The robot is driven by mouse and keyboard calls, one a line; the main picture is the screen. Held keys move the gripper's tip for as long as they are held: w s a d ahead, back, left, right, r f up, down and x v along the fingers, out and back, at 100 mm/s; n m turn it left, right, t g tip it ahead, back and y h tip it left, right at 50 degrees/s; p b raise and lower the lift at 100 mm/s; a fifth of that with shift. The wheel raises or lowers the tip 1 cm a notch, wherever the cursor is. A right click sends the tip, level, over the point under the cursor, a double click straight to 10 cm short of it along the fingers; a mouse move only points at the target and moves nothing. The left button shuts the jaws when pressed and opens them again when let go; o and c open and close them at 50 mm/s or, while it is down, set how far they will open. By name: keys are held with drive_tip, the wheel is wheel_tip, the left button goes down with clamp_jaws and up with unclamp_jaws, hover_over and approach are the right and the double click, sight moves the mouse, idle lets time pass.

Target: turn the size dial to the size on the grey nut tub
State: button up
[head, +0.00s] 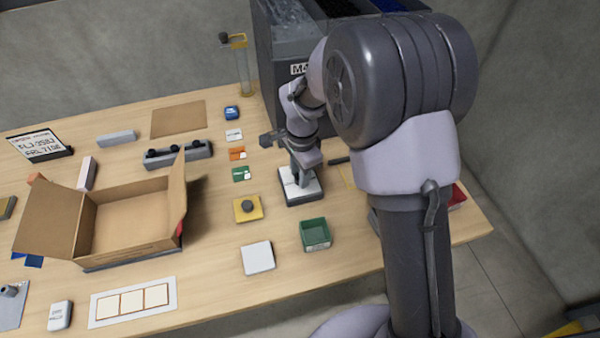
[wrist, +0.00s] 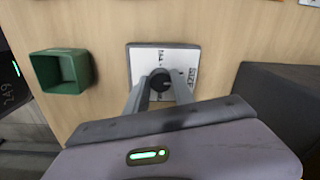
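The size dial (wrist: 160,81) is a black round knob on a white-topped box (wrist: 187,60) with SIZE printed on one edge. The marks on the opposite edge are too blurred to read surely. My gripper (wrist: 160,86) is over the box, with one finger on each side of the knob, and looks shut on it. In the head view my gripper (head: 300,178) points down at the box (head: 301,194) and hides the knob. A dark grey container (head: 288,35) at the back has a label starting with M (head: 299,69). My arm hides the rest of that label.
A green bin (head: 315,234) stands just in front of the dial box. A yellow box with a dark button (head: 247,208) and a white pad (head: 257,257) lie to the left.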

clamp_jaws()
drive_tip(key=shift+n, duration=0.3)
drive_tip(key=n+p, duration=0.1)
drive_tip(key=n, duration=0.1)
drive_tip(key=shift+r+n+p, duration=0.1)
drive_tip(key=shift+n+p, duration=0.25)
drive_tip(key=shift+n, duration=0.05)
drive_tip(key=n+p, duration=0.2)
drive_tip(key=n, duration=0.2)
drive_tip(key=shift+d+n, duration=0.1)
drive_tip(key=shift+n, duration=0.2)
drive_tip(key=n+p, duration=0.2)
drive_tip(key=n, duration=0.3)
drive_tip(key=shift+g, duration=0.3)
drive_tip(key=shift+w+n+p, duration=0.1)
drive_tip(key=shift+n+p, duration=0.65)
drive_tip(key=shift+n, duration=1.65)
